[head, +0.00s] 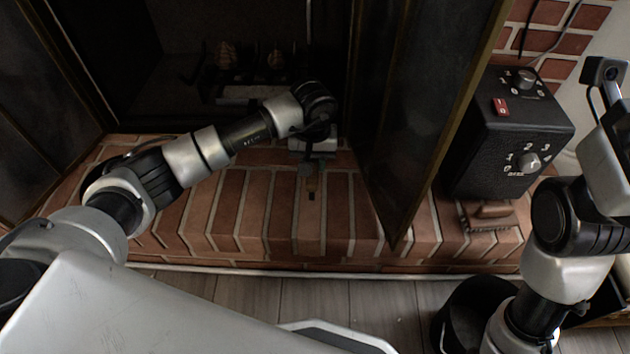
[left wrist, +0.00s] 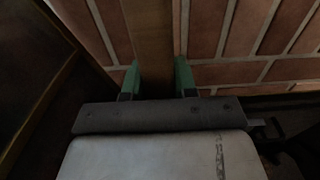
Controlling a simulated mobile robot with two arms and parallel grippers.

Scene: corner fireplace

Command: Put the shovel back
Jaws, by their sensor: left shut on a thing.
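My left arm reaches in from the left across the brick hearth. My left gripper (head: 309,168) is at the fireplace opening, beside the open right door, and points down over the bricks. In the left wrist view its two green fingers (left wrist: 158,78) stand a little apart, with a brown strip showing between them. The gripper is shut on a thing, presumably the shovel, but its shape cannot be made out. A thin pale upright rod (head: 309,20) shows behind the wrist; I cannot tell whether it belongs to the shovel. My right gripper is out of view.
The dark glass door (head: 420,110) stands open right of the left gripper. A black box with knobs and a red switch (head: 510,135) stands farther right, with a small brown brush-like thing (head: 488,214) below it. Bare brick hearth (head: 235,210) lies in front of the gripper.

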